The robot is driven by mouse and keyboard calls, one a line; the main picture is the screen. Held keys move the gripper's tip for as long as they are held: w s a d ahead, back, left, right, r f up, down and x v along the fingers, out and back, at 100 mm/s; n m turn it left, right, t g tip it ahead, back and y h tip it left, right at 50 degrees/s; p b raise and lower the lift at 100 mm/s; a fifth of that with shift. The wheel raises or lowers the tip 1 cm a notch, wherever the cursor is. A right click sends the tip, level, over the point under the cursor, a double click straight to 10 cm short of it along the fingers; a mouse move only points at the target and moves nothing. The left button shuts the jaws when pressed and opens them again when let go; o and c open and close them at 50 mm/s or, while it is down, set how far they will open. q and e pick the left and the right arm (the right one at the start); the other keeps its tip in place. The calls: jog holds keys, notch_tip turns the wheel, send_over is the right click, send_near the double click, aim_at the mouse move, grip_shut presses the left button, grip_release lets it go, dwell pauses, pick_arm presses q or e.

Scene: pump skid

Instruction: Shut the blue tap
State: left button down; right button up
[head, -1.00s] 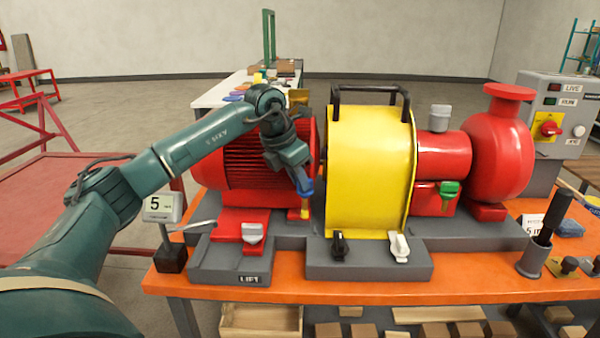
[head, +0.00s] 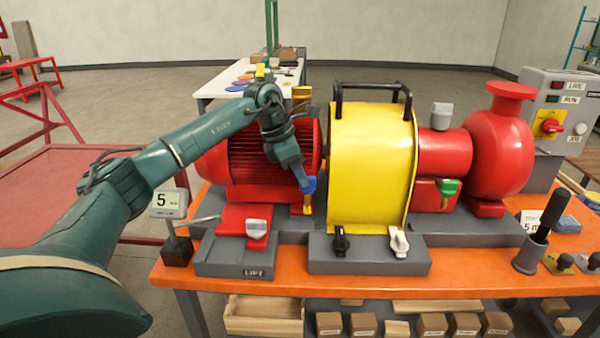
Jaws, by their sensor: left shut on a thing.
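The blue tap (head: 308,185) is a small blue handle on a yellow stem (head: 307,204), at the right front of the red motor (head: 240,165) and just left of the yellow guard. My left gripper (head: 302,179) reaches down from the upper left and is shut on the blue tap. Its fingertips partly hide the handle, so the handle's exact angle is hard to tell. My right gripper is not in the head view.
The yellow guard (head: 370,165) with black bars stands close to the right of my left gripper. A green tap (head: 448,188) is on the red pump housing further right. A display reading 5 (head: 168,203) stands at the bench's left end.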

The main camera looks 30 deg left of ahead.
pick_arm(q)
jog(key=c, duration=1.4)
grip_release()
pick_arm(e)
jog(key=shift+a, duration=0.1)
pick_arm(q)
jog(key=shift+r, duration=0.1)
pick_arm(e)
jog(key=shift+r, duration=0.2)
